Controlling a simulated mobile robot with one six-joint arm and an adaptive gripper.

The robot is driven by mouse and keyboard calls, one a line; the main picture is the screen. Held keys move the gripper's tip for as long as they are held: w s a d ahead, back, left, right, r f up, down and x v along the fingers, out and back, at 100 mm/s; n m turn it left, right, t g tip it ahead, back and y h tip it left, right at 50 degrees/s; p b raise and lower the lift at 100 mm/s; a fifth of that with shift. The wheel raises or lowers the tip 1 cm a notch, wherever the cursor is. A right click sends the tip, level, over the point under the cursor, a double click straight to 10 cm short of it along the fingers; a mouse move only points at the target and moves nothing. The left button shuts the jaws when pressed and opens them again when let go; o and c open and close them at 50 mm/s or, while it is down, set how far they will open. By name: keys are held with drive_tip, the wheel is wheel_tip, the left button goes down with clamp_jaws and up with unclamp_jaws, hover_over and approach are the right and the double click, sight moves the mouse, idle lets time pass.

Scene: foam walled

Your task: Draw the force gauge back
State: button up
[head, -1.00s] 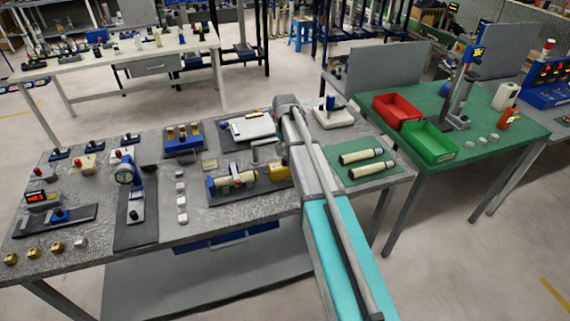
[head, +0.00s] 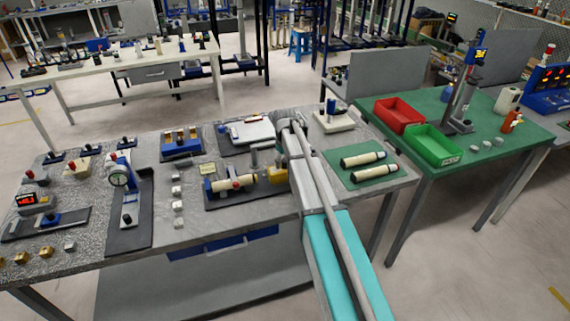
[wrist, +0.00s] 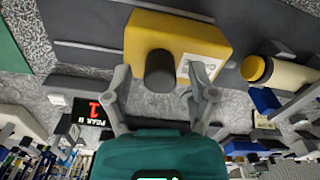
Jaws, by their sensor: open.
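The force gauge is a yellow block (wrist: 195,42) with a dark round knob (wrist: 160,72) standing out of it towards the wrist camera. In the head view the gauge (head: 277,174) sits at the right end of a dark fixture, partly hidden by my arm. A cream cylinder (head: 238,183) lies in the fixture to its left; its yellow-capped end shows in the wrist view (wrist: 285,74). My gripper (wrist: 163,80) is open, with one finger on each side of the knob. Visible gaps separate the fingers from the knob. The head view does not show the fingertips clearly.
A pale tray-like device (head: 252,132) stands behind the fixture. A green mat (head: 360,176) with two cream cylinders lies right of my arm. Small light blocks (head: 177,205) and a gauge stand (head: 122,182) are to the left. A red lit display (wrist: 93,112) shows in the wrist view.

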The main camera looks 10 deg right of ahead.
clamp_jaws()
drive_tip(key=shift+w+d, duration=0.15)
drive_tip(key=shift+d, duration=1.5)
unclamp_jaws()
drive_tip(key=shift+d, duration=0.1)
drive_tip(key=shift+a, duration=0.2)
